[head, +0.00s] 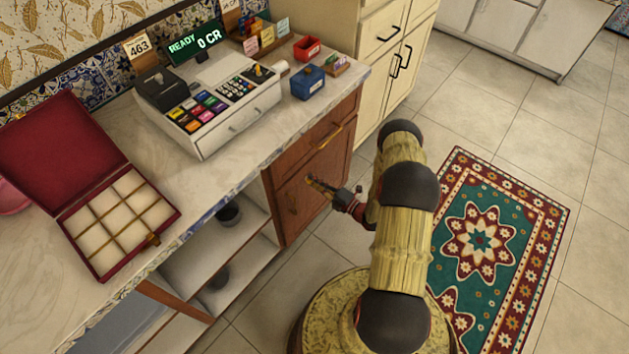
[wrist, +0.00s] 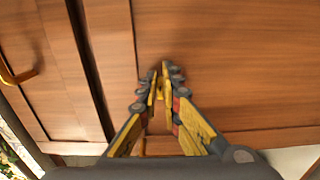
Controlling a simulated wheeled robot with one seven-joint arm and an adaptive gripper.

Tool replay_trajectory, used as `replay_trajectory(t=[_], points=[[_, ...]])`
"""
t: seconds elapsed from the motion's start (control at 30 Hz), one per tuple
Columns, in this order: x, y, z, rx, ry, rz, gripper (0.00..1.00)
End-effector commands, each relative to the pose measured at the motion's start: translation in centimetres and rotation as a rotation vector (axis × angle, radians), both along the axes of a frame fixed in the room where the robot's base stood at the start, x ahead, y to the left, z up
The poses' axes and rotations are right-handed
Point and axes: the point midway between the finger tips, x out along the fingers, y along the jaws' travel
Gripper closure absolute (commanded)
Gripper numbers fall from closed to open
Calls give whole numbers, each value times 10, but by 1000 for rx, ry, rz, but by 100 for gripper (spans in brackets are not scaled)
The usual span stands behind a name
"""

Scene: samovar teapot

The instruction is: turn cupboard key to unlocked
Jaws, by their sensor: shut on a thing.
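The brown wooden cupboard door (head: 296,212) is below a drawer at the right end of the counter, and it looks closed. It fills much of the wrist view (wrist: 230,60). My gripper (head: 311,182) reaches the upper part of this door from the right. In the wrist view my gripper's fingertips (wrist: 160,88) are close together at the door, shut on the small brass key (wrist: 165,71). Only a sliver of the key shows between the fingers. The lock behind it is hidden, and I cannot tell which way the key is turned.
A drawer with a brass handle (head: 330,137) is above the door. Open shelves (head: 232,240) with dark pots are to the left. The counter holds a cash register (head: 215,110) and an open red box (head: 98,258). A patterned rug (head: 530,215) lies on the floor at right.

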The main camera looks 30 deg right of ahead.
Motion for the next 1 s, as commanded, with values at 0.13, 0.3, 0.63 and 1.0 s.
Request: replay_trajectory(t=[0.13, 0.3, 0.63, 1.0], points=[[0, -1, -1, 15, 6, -3, 100], [0, -1, -1, 18, 8, -3, 100], [0, -1, -1, 18, 8, -3, 88], [0, 0, 0, 19, 7, -1, 75]])
